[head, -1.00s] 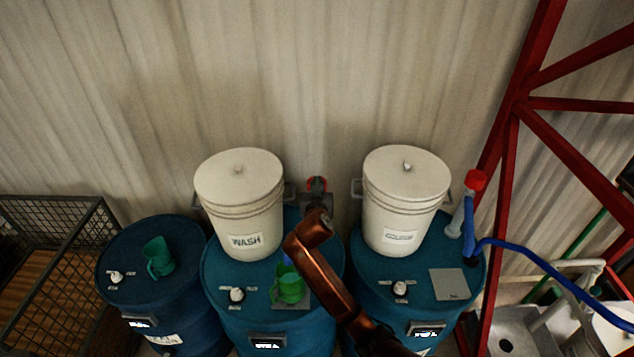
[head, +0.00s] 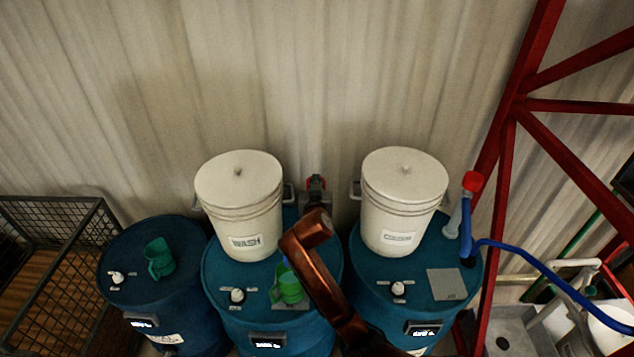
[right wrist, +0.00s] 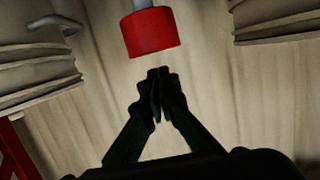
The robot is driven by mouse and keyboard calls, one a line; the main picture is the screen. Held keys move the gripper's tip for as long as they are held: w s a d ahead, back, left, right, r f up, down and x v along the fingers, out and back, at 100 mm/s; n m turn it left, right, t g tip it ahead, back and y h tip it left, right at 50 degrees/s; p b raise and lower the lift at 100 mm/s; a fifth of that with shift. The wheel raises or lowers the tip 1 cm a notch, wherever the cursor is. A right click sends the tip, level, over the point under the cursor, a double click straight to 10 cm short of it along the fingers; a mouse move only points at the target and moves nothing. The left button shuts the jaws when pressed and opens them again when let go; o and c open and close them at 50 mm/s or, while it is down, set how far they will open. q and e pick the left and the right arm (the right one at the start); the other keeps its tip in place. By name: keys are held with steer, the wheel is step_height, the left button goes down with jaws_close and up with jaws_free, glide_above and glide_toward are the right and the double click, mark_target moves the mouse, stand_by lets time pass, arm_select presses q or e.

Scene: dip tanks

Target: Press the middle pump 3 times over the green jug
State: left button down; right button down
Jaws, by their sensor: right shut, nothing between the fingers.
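In the right wrist view the red head (right wrist: 151,32) is large, on a grey stem. My right gripper (right wrist: 158,76) has its fingers together there, empty, with a small gap in the picture between fingertips and head; I cannot tell whether they touch. The green jug (head: 290,286) stands on a grey plate on the middle drum, partly beside my right arm. My left gripper is not in view.
White buckets (head: 240,190) and (head: 404,190) flank the pump closely. A darker green jug (head: 159,258) stands on the left drum. Another red-headed pump (head: 472,181) with a blue hose is at the right drum. Red steel beams (head: 515,100) rise at right.

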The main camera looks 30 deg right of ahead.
steer(key=b+v, duration=0.2)
steer(key=v, duration=0.6)
steer(key=shift+s+a+f, duration=0.15)
steer(key=shift+s+f, duration=0.05)
stand_by(0.7)
